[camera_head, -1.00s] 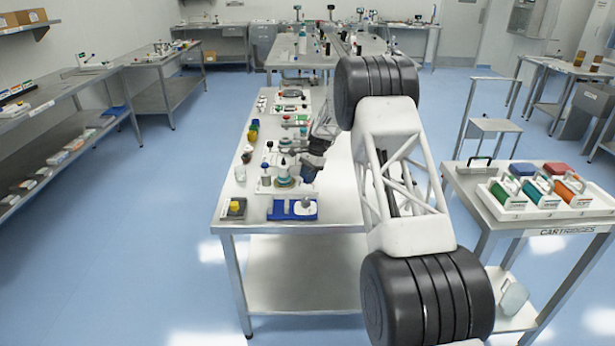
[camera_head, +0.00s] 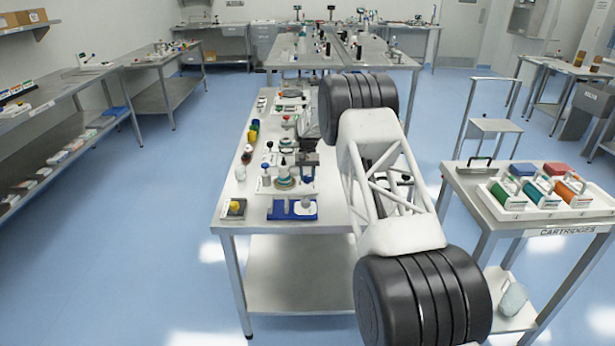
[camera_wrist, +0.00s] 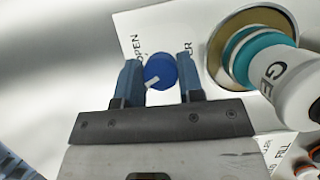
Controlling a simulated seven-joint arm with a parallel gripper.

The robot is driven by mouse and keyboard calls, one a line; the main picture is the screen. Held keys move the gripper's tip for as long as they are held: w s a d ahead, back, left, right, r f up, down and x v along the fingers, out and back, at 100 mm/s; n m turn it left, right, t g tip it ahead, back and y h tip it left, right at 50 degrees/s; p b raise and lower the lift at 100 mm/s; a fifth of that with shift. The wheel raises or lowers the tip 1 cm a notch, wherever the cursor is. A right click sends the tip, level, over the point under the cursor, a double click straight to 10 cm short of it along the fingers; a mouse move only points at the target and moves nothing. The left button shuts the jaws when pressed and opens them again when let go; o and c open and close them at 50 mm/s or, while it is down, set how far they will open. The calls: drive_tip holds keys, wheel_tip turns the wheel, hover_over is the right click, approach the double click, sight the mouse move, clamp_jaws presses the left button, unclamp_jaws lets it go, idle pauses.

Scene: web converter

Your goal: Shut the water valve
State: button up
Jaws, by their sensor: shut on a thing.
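The water valve is a round blue knob (camera_wrist: 158,68) with a white pointer mark, on a white label plate (camera_wrist: 200,25). In the wrist view the mark points toward the lower left. "OPEN" is printed left of the knob; a word ending in "ER" is partly hidden to its right. My gripper (camera_wrist: 160,76) has one finger on each side of the knob and is shut on it.
Right of the knob stands a white bottle (camera_wrist: 295,95) lettered "GE", with a teal collar in a round brass-coloured seat, close to my right finger. Several small fixtures line the bench's left side. A cartridge cart (camera_head: 480,195) stands to the right.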

drive_tip(key=shift+r+n+h, duration=0.1)
drive_tip(key=shift+n+h, duration=0.5)
drive_tip(key=shift+n, duration=0.9)
drive_tip(key=o, duration=0.9)
drive_tip(key=shift+v, duration=3.8)
drive_tip(key=shift+s+r, duration=0.1)
